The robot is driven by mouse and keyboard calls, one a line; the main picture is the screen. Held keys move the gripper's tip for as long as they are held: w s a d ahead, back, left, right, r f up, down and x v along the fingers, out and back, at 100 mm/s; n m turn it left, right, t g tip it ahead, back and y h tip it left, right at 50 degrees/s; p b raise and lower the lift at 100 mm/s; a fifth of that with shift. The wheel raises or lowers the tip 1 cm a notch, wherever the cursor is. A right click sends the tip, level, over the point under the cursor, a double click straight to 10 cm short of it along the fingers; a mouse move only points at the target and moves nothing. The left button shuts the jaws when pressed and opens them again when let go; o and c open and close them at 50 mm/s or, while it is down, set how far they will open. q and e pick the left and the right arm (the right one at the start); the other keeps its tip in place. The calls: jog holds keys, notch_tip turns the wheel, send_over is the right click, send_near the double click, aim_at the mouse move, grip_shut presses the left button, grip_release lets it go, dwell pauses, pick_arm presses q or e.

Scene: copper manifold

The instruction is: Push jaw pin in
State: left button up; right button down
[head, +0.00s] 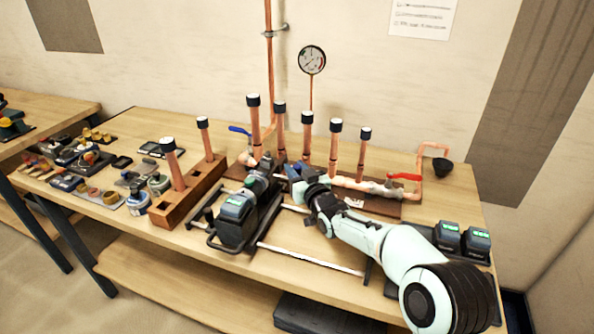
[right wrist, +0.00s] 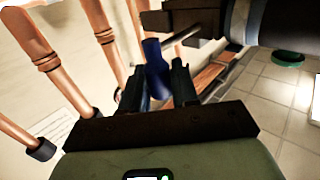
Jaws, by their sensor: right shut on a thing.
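The press tool (head: 237,212), with a green-lit display, lies in a dark stand at the front of the bench. Its dark head (head: 262,168) points back towards the pipes. My right gripper (head: 301,184) is just right of the head. In the right wrist view my right gripper (right wrist: 158,88) is shut on a blue piece (right wrist: 154,57). The tool's dark block and grey barrel (right wrist: 232,20) fill the top right there. A thin metal pin-like rod (right wrist: 181,38) shows below the block, close to the blue piece; whether they touch is unclear. My left gripper is not in view.
Upright copper pipes with black caps (head: 335,145) stand close behind my right gripper. A wooden block (head: 190,192) with copper pipes is left of the tool. Two batteries (head: 462,240) sit at the right. Small fittings and tools crowd the bench's left part.

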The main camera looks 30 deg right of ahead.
jog(key=shift+w+a+b, duration=0.5)
jog(key=shift+w+a, duration=0.4)
jog(key=shift+w, duration=0.1)
jog(key=c, duration=1)
grip_release()
jog(key=s, duration=0.4)
jog(key=s+b, duration=0.1)
jog(key=s, duration=0.4)
jog(key=s+a+b, duration=0.1)
jog(key=s, duration=0.3)
jog(key=shift+s, duration=0.2)
